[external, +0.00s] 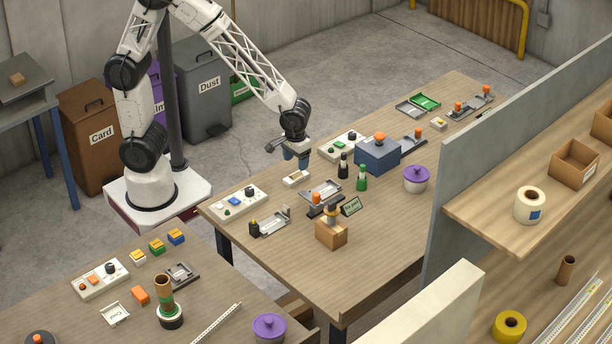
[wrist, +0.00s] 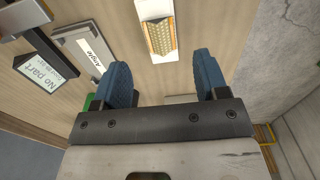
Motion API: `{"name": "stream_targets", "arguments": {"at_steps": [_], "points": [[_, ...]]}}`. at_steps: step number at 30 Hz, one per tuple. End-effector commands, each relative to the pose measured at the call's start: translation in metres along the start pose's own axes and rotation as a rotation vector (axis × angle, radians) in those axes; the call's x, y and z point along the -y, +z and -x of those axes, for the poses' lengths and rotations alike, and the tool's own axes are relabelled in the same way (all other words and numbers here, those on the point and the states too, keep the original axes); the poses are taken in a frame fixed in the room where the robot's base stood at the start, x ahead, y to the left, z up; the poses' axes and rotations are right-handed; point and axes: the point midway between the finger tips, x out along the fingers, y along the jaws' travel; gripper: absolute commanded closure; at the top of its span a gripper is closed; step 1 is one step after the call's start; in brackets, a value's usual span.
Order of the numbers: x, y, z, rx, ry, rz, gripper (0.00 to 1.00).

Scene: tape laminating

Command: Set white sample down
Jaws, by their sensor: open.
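A small white block (external: 296,178) with a tan top lies on the middle table near its far-left edge. In the wrist view the white piece (wrist: 143,10) carries a gold, textured strip (wrist: 161,36); I cannot tell whether it is the white sample or a holder for it. My gripper (external: 297,160) hangs above and close to this block, pointing down. In the wrist view its two blue fingers (wrist: 163,78) are spread apart with nothing between them. The block lies just beyond the fingertips.
A grey metal fixture (external: 322,194) and a "No part" sign (wrist: 47,79) stand nearby. A plate labelled "Angle" (wrist: 85,48) lies beside the block. Control panels (external: 238,203) and (external: 343,146) flank it. A black bottle (external: 343,168) and a green bottle (external: 361,180) stand to the right. The table's front right is clear.

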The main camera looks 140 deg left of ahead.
Motion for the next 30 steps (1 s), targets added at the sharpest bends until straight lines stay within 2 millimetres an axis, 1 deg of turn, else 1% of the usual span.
{"name": "stream_targets", "arguments": {"at_steps": [1, 6, 12, 17, 30], "points": [[0.000, 0.000, 0.009, -0.001, 0.002, 0.000, 0.33], [0.000, 0.000, 0.034, -0.001, 0.001, 0.000, 0.33], [0.000, 0.000, 0.052, 0.000, 0.000, 0.000, 0.33], [0.000, 0.000, 0.058, 0.001, -0.001, 0.000, 0.33], [0.000, 0.000, 0.058, 0.001, -0.001, 0.000, 0.33]]}}
